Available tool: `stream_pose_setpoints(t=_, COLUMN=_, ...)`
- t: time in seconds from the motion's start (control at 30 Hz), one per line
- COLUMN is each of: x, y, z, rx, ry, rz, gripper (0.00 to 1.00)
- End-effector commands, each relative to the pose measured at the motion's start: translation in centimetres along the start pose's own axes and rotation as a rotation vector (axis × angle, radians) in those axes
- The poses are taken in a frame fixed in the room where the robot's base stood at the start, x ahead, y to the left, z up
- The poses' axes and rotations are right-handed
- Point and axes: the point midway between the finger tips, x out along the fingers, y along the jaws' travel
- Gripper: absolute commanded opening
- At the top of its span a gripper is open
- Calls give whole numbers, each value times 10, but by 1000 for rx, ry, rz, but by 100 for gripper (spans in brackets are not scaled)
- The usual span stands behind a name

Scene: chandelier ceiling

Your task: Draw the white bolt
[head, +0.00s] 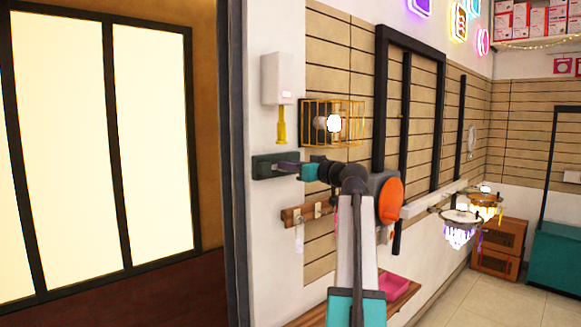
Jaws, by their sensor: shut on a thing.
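A dark green plate (262,167) is fixed to the white wall at the edge of the dark door frame. My gripper (285,167) is at the front of this plate, its purple-grey fingers pointing left along it. It is shut on a small part there, which I take to be the white bolt. The fingers and the small scale hide the bolt, so I cannot make out its white surface or how far it is drawn.
A white dispenser box (277,80) with a yellow part below hangs just above the plate. A yellow wire cage lamp (349,123) is to its right. A wooden hook rail (294,217) is below. A pink tray (393,284) sits on a wooden shelf.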

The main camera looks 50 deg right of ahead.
Motion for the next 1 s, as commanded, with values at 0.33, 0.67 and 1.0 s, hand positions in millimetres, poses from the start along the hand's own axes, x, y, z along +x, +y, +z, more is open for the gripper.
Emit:
stream_pose_setpoints(t=0.33, x=0, y=20, z=2, rx=-1, ry=1, rz=3, gripper=0)
stream_pose_setpoints(t=0.67, x=0, y=46, z=2, rx=0, ry=1, rz=4, gripper=0)
stream_pose_setpoints(t=1.0, x=-1, y=56, z=-1, rx=0, ry=1, rz=4, gripper=0)
